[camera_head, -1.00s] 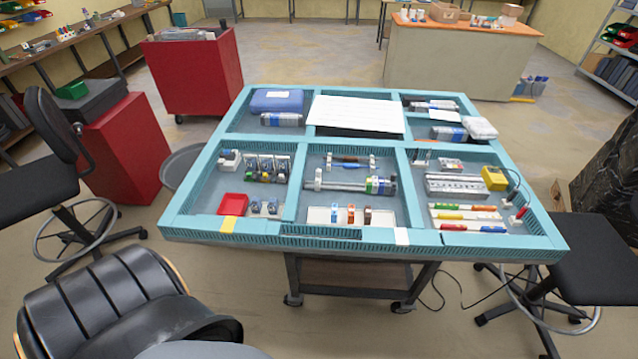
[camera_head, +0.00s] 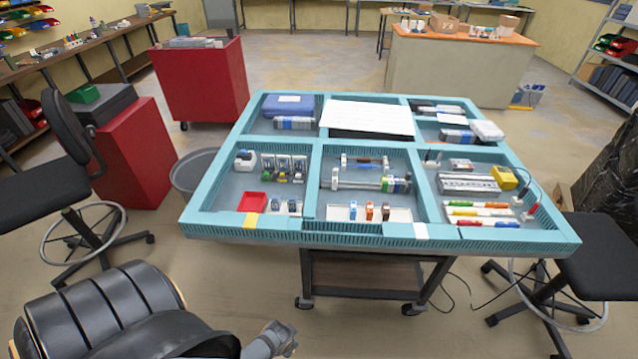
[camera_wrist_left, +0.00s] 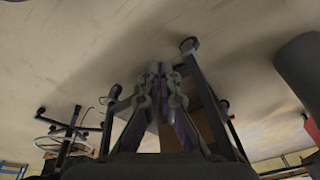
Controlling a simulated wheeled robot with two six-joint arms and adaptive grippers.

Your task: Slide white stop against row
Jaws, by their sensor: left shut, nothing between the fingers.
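A white block (camera_head: 245,159) stands at the left of the front-left compartment of the blue-green tray table (camera_head: 210,183). A row of small dark and white modules (camera_head: 286,167) stands to its right, with a small gap between them. The block looks like the white stop, but it is too small to be sure. My left gripper (camera_head: 284,338) is low at the bottom of the head view, well in front of the table and apart from everything on it. In the left wrist view my left gripper (camera_wrist_left: 159,72) is shut and empty. My right gripper is in neither view.
The middle compartment holds rods and a white tray (camera_head: 400,214) with small coloured blocks. Raised walls divide the compartments. A black chair (camera_head: 90,310) stands at the lower left.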

